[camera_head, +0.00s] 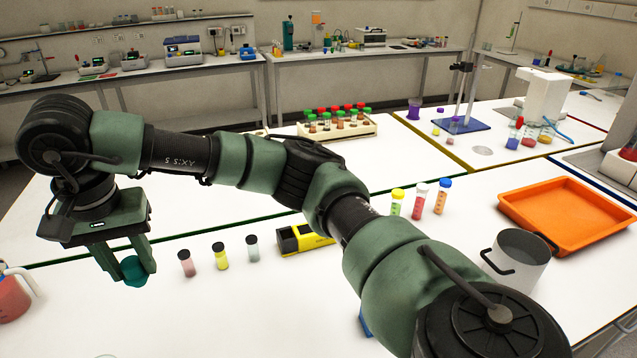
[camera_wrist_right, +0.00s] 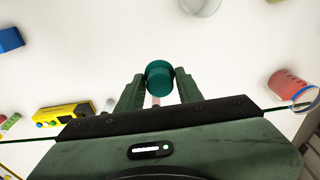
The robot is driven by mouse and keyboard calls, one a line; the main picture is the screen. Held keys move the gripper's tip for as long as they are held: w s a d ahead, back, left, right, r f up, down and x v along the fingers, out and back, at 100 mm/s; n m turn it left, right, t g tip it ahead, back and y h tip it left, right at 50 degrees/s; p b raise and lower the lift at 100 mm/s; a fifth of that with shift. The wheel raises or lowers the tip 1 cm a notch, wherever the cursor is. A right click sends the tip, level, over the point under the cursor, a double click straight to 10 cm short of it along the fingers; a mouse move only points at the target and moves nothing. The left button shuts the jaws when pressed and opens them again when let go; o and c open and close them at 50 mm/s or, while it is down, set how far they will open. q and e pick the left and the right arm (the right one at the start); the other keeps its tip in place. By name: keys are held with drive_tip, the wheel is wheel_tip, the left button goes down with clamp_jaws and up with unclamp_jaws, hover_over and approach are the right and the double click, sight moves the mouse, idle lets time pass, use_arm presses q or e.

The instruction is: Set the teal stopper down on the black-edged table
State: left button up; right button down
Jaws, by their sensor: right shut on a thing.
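My right gripper (camera_head: 136,268) hangs fingers down at the left of the head view, over the white near table (camera_head: 215,315). It is shut on the teal stopper (camera_head: 132,272), which also shows between the fingertips in the right wrist view (camera_wrist_right: 159,77). I cannot tell whether the stopper touches the tabletop. A dark green line runs along the far edge of this table. I cannot make out a clearly black edge on any table. My left gripper is not in view.
Three small capped vials (camera_head: 220,256) and a yellow-black device (camera_head: 303,239) stand right of the gripper. A red-liquid beaker (camera_head: 14,295) stands at far left. A steel pot (camera_head: 518,262) and orange tray (camera_head: 565,213) are at right. The front left tabletop is mostly clear.

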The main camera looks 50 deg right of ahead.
drive_tip(key=shift+a, duration=0.2)
drive_tip(key=shift+s+a+f, duration=0.1)
drive_tip(key=shift+a, duration=0.05)
wheel_tip(320, 180, down, 16)
drive_tip(key=p, duration=0.3)
drive_tip(key=shift+r, duration=0.2)
wheel_tip(320, 180, down, 3)
drive_tip(key=shift+f+p, duration=0.1)
drive_tip(key=shift+p, duration=0.65)
drive_tip(key=shift+f, duration=0.4)
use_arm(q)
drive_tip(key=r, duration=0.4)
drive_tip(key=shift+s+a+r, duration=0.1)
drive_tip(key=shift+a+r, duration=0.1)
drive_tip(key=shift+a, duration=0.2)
use_arm(e)
drive_tip(key=shift+f, duration=0.1)
